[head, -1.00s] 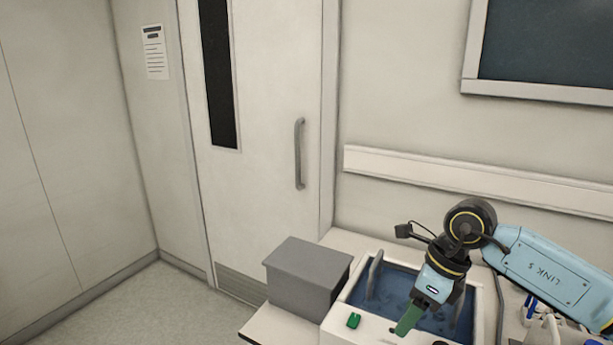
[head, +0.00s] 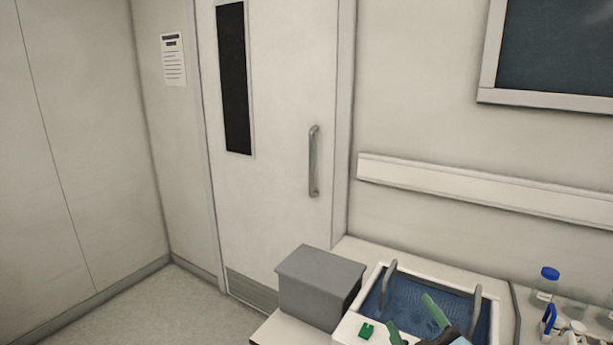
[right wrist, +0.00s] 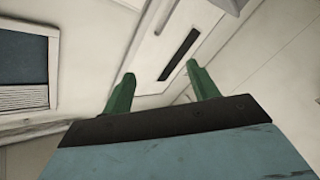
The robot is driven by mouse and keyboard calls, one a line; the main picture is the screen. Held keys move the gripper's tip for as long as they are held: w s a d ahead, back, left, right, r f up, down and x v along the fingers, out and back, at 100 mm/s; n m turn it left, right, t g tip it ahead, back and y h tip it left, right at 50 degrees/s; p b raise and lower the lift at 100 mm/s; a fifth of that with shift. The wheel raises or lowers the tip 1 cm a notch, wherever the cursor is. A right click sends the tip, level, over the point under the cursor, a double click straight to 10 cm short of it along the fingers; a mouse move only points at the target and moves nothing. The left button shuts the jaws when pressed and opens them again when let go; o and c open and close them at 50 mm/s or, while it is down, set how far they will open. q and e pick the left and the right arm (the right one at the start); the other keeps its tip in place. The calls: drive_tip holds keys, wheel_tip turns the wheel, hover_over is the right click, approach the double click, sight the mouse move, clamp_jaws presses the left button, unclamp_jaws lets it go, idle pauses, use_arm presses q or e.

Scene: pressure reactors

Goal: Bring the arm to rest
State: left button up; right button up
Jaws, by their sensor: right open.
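My right gripper (head: 416,322) shows at the bottom of the head view, with its green fingers spread apart over the front of the blue-lined bath (head: 478,292). In the right wrist view its two green fingers (right wrist: 160,90) stand wide apart with nothing between them. The rest of my right arm is almost wholly below the head view's edge. My left gripper is not in view.
A grey box (head: 318,285) stands on the bench left of the bath. A small green piece (head: 366,331) is on the bath's front panel. A blue-capped bottle (head: 546,284) and other labware stand at the right. A closed door (head: 275,200) is behind.

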drive_tip(key=s+d+f+m+g+h, duration=0.1)
drive_tip(key=s+d+f+m+g, duration=0.1)
drive_tip(key=s+f+m+g, duration=0.25)
drive_tip(key=s+d+f+m+g+h, duration=0.1)
drive_tip(key=s+d+f+g+h, duration=0.15)
drive_tip(key=s+f, duration=0.45)
drive_tip(key=s+f+m+g+y, duration=0.25)
drive_tip(key=s+f+g, duration=0.6)
drive_tip(key=s, duration=0.45)
drive_tip(key=s+d+f+b+x, duration=0.1)
drive_tip(key=s+x, duration=0.2)
drive_tip(key=x, duration=0.9)
drive_tip(key=s+d+x, duration=0.1)
drive_tip(key=s+x, duration=0.1)
drive_tip(key=x, duration=1)
drive_tip(key=s+d+f+g+b, duration=0.1)
drive_tip(key=s+d+f, duration=0.1)
drive_tip(key=s+f, duration=1.5)
drive_tip(key=shift+s+d+h, duration=0.3)
drive_tip(key=shift+s+h, duration=0.05)
drive_tip(key=shift+h, duration=0.05)
drive_tip(key=shift+g, duration=0.25)
